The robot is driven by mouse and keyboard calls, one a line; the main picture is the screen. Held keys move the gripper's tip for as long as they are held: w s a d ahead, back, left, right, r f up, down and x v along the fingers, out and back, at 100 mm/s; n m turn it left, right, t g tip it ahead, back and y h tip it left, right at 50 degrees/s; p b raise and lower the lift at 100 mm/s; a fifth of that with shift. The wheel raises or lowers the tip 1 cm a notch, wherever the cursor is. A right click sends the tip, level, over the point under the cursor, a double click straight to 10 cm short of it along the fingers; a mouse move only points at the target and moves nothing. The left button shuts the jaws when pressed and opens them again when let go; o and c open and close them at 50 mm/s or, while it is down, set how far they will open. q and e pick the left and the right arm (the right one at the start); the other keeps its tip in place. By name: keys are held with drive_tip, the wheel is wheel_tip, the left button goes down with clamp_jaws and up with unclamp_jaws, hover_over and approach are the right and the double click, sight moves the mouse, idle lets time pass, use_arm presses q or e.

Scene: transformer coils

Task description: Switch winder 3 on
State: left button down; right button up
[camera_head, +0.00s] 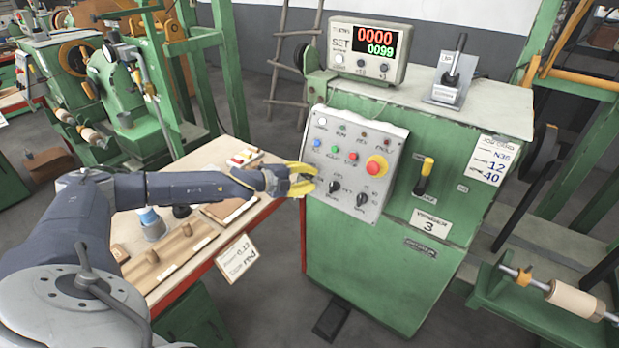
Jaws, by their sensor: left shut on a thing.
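Winder 3 (375,250) is the green cabinet right of centre, with a "3" plate (430,226) on its front. Its grey control panel (325,125) carries small coloured buttons, a red button on a yellow base (377,166) and two dark rotary knobs (362,198). My left gripper (314,179) has yellow fingers at the panel's lower left edge. It is shut on a control there, which the fingers mostly hide. A yellow-handled lever (424,176) is at the right of the panel. My right gripper is not in view.
A display box (367,50) reading 0000 and 0099 and a black lever (455,60) stand on the cabinet. A workbench (190,275) with wooden parts lies below my left arm. Other green machines stand at left; a spool (575,301) is at lower right.

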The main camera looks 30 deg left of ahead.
use_arm(q)
drive_tip(key=shift+f+m, duration=0.1)
drive_tip(key=shift+m, duration=0.5)
drive_tip(key=c, duration=1.5)
unclamp_jaws()
drive_tip(key=v, duration=1.1)
drive_tip(key=shift+s+a+r, duration=0.2)
drive_tip(key=shift+s+r, duration=0.05)
drive_tip(key=shift+s+r, duration=0.1)
